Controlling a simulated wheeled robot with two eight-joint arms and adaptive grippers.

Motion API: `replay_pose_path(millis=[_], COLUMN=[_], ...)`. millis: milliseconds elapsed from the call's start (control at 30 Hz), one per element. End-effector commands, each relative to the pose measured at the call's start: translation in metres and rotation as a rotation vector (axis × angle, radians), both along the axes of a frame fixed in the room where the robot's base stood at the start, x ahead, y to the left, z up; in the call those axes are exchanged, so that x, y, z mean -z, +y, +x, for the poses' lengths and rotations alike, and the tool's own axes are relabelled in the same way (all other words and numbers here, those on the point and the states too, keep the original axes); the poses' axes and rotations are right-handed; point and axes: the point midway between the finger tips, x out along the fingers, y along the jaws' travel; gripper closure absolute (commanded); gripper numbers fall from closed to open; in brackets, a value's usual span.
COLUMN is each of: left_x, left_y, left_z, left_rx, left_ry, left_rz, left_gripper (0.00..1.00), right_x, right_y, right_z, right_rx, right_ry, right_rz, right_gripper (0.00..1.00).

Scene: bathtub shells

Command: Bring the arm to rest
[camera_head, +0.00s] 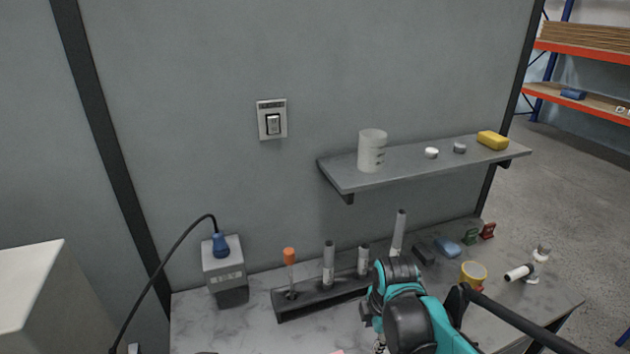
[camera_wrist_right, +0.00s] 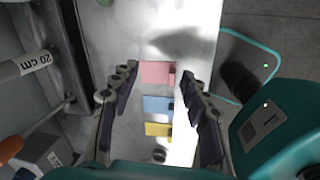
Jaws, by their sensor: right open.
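My right arm, teal and black, reaches over the front right of the marble-topped table (camera_head: 240,325) in the head view. Its fingertips are hard to make out there. In the right wrist view my right gripper (camera_wrist_right: 157,76) is open, its two dark fingers well apart with nothing held. Pink (camera_wrist_right: 157,72), blue (camera_wrist_right: 157,104) and yellow (camera_wrist_right: 157,129) flat pieces lie on the table, seen between the fingers. My left gripper is in neither view.
A dark rack (camera_head: 320,296) holds several upright tubes close to my right arm. A yellow cup (camera_head: 473,273) and a white cylinder (camera_head: 518,272) are right of it. A grey box (camera_head: 224,268) with a cable stands left. A wall shelf (camera_head: 420,165) juts out above.

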Motion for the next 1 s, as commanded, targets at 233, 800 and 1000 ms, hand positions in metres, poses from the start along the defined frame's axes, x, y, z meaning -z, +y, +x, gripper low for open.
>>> replay_pose_path(millis=[233, 800, 1000], left_x=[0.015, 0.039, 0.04], left_y=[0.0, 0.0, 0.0], left_z=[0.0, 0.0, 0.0], left_rx=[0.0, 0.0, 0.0], left_ry=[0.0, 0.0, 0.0], left_rz=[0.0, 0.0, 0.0], left_gripper=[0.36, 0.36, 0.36], right_x=[-0.01, 0.002, 0.003], right_y=[-0.016, -0.04, -0.042], right_z=[-0.037, -0.103, -0.106], right_rx=[0.502, 1.504, 1.579], right_ry=[-0.128, -0.322, -0.328], right_rz=[0.123, 0.592, 0.642], right_gripper=[0.54, 0.54, 0.54])
